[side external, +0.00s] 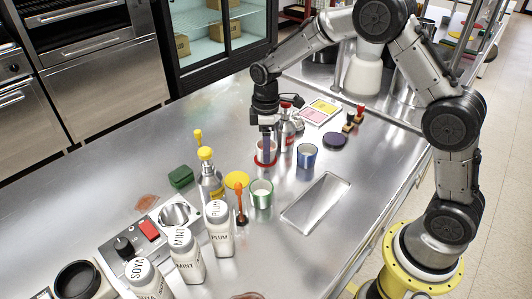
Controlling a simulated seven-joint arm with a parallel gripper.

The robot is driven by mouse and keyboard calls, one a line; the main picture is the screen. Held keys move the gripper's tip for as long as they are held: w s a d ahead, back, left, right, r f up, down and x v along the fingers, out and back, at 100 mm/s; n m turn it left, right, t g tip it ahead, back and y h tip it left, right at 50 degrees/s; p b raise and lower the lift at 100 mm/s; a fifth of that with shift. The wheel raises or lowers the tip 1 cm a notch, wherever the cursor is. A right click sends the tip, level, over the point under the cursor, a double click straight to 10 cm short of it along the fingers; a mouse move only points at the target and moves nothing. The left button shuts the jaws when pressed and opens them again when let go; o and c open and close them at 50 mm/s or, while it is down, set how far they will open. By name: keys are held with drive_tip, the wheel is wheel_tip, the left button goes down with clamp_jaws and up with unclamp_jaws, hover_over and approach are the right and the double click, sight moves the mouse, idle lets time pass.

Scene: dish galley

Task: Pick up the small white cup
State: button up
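A small pale cup (273,156), which looks white, stands on a red saucer or mat (258,162) near the middle of the steel counter. My gripper (266,152) points down at this cup, with its fingers at or inside the cup's mouth. The fingers overlap the cup in this view, so I cannot tell whether they touch it or how far apart they are. The cup appears upright and at counter level.
A metal bottle with a red top (286,130) stands close behind the cup. A blue cup (307,156) is to the right, and a green cup (262,197) is in front. A yellow-topped bottle (211,183) and an orange-handled tool (240,205) stand front left. A shallow tray (316,201) lies front right.

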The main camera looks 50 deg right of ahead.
clamp_jaws()
drive_tip(key=shift+r, duration=0.25)
drive_tip(key=shift+r, duration=1.1)
drive_tip(key=s+r, duration=1)
drive_tip(key=s, duration=0.3)
drive_tip(key=shift+s+r, duration=0.15)
drive_tip(key=shift+s, duration=0.25)
drive_tip(key=shift+s+d, duration=0.1)
idle(2.3)
